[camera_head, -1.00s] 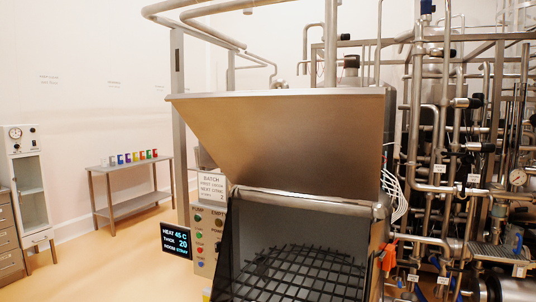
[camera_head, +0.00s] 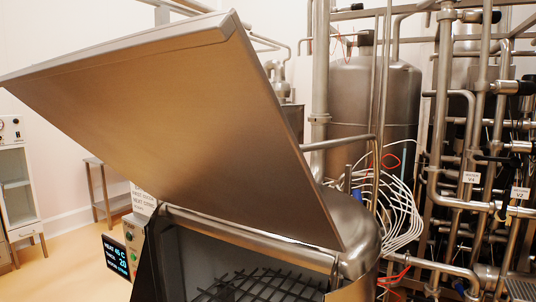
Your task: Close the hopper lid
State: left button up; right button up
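The hopper lid (camera_head: 190,120) is a large brushed-metal plate, raised and tilted open above the hopper in the head view. Its upper edge reaches the upper left of the picture and its lower right corner is near the hopper's rim. The hopper (camera_head: 205,262) is open below it, with a dark bar grate (camera_head: 255,285) inside. Neither of my grippers shows in the head view.
A control panel with a lit display (camera_head: 117,258) stands left of the hopper, partly hidden. Pipes, valves and a metal tank (camera_head: 372,100) crowd the right and back. White hoses (camera_head: 400,205) hang beside the hopper.

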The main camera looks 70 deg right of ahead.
aim_at(188, 112)
jog(key=k+l+z, duration=0.1)
jog(key=l, duration=0.4)
jog(key=k+l, duration=0.15)
jog(key=l, duration=0.35)
jog(key=k+l+z, duration=0.15)
jog(key=l, duration=0.85)
jog(key=i+j+z, duration=0.2)
jog(key=j, duration=0.35)
jog(key=k, duration=0.1)
